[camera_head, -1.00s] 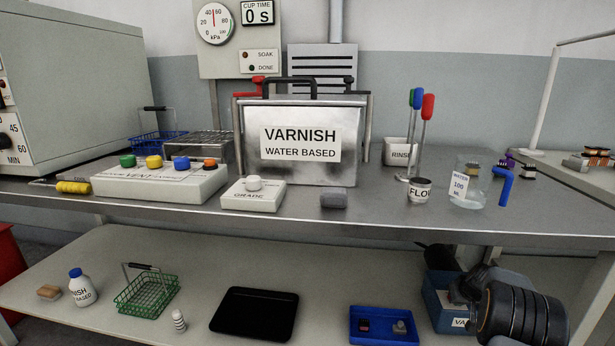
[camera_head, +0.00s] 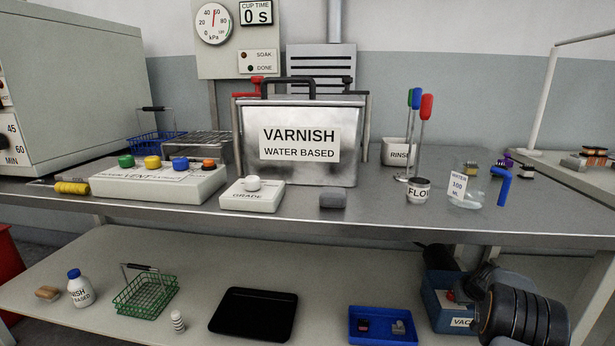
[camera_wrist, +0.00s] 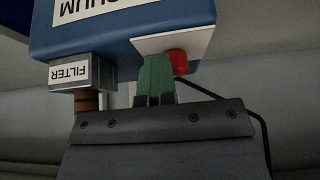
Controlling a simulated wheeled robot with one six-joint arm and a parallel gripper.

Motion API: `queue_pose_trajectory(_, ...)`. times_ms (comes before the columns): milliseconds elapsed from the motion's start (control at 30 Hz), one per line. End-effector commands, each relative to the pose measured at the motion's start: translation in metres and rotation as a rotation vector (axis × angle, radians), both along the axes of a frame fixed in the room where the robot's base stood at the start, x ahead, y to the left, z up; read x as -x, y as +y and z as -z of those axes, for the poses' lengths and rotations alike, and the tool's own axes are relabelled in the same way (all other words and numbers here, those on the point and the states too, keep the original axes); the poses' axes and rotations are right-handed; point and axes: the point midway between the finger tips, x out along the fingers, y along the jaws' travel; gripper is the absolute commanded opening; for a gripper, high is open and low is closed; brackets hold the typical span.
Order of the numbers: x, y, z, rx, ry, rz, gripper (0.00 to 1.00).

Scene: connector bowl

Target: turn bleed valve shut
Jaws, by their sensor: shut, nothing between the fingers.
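No label marks the bleed valve. A red lever handle (camera_head: 257,84) shows at the lid's left on the metal varnish tank (camera_head: 345,112), and a black handle (camera_head: 347,84) at its right. My gripper shows in the wrist view as two green fingers (camera_wrist: 155,78), closed together and empty. They are in front of the blue vacuum pump (camera_wrist: 125,30), close beside its red switch (camera_wrist: 179,62); contact cannot be told. In the head view the pump (camera_head: 432,300) sits on the lower shelf at the right, partly behind my arm, and the fingertips are not clear.
A pressure gauge (camera_head: 214,23) hangs on the wall panel. The bench (camera_head: 300,222) holds a vent button box (camera_head: 160,185), a grade box (camera_head: 252,196) and a beaker (camera_head: 466,185). A blue tray (camera_head: 384,337) lies left of the pump. A filter (camera_wrist: 80,75) hangs under the pump's edge.

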Motion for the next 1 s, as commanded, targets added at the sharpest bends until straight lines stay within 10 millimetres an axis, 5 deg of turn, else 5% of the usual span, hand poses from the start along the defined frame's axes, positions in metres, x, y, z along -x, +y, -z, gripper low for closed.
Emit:
queue_pose_trajectory(467,0.010,-0.001,0.005,-0.008,0.010,-0.001,0.00)
queue_pose_trajectory(1000,0.008,-0.001,-0.053,-0.002,0.002,0.000,0.00)
